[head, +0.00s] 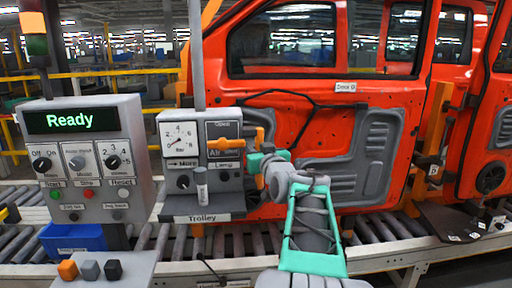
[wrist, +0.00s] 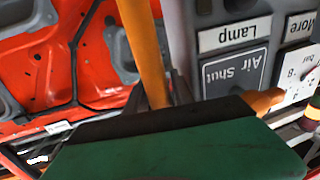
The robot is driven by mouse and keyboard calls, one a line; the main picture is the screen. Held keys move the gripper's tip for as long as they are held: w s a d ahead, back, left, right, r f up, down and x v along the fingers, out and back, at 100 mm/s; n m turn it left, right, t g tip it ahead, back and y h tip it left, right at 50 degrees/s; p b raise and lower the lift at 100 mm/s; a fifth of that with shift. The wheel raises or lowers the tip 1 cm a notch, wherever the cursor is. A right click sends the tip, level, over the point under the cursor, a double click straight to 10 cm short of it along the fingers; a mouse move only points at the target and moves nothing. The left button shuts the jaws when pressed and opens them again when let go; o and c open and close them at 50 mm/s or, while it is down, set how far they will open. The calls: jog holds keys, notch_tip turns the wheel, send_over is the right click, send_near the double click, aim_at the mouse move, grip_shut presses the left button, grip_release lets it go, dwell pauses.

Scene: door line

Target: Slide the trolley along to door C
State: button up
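The trolley (head: 203,218) is a grey panel with a pressure gauge, knob, Air valve and Lamp label, hanging at the line's near side. In the wrist view its panel (wrist: 236,72) appears upside down at the right. An orange handle (head: 260,138) stands out from its right side; its bar also shows in the wrist view (wrist: 144,50). My gripper (head: 262,161) is at this handle, its dark fingers (wrist: 158,95) close against both sides of the bar, seemingly shut on it. A red door behind carries a small label (head: 346,87), its letter hard to read. No label clearly reading door C shows.
A grey console (head: 88,150) reading "Ready" stands left of the trolley. A blue bin (head: 72,240) and a small shelf with cubes (head: 90,270) sit below it. The roller conveyor (head: 375,228) runs along the line. Another red door (head: 490,120) stands at the right.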

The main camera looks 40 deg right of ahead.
grip_shut()
dwell(1.2)
